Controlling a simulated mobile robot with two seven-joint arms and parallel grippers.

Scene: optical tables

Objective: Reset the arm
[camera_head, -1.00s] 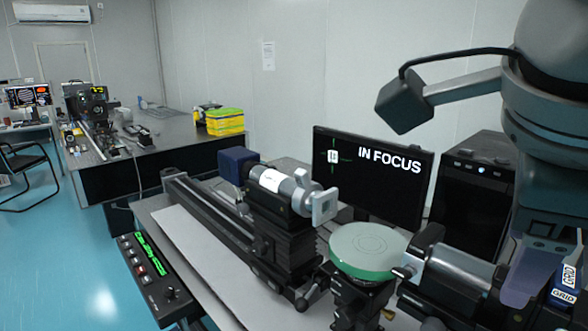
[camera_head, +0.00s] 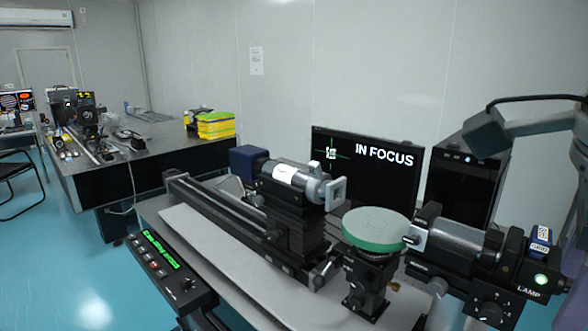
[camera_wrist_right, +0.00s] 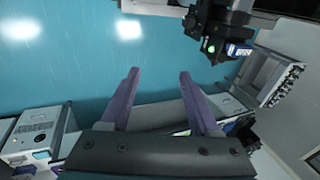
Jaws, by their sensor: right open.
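My right gripper (camera_wrist_right: 155,95) is open and empty, its two purple fingers apart above the blue floor in the right wrist view. My left gripper is not in view. The lamp unit (camera_head: 470,255) with a lit green button stands at the right of the optical bench and also shows at the top of the right wrist view (camera_wrist_right: 212,32). Nothing is between the fingers.
A green round stage (camera_head: 376,229) stands between the lamp and the camera tube (camera_head: 290,178). A monitor (camera_head: 385,165) reading "IN FOCUS" is behind. A control box (camera_head: 160,265) lies at the bench's front left. A second table (camera_head: 150,160) is at the far left.

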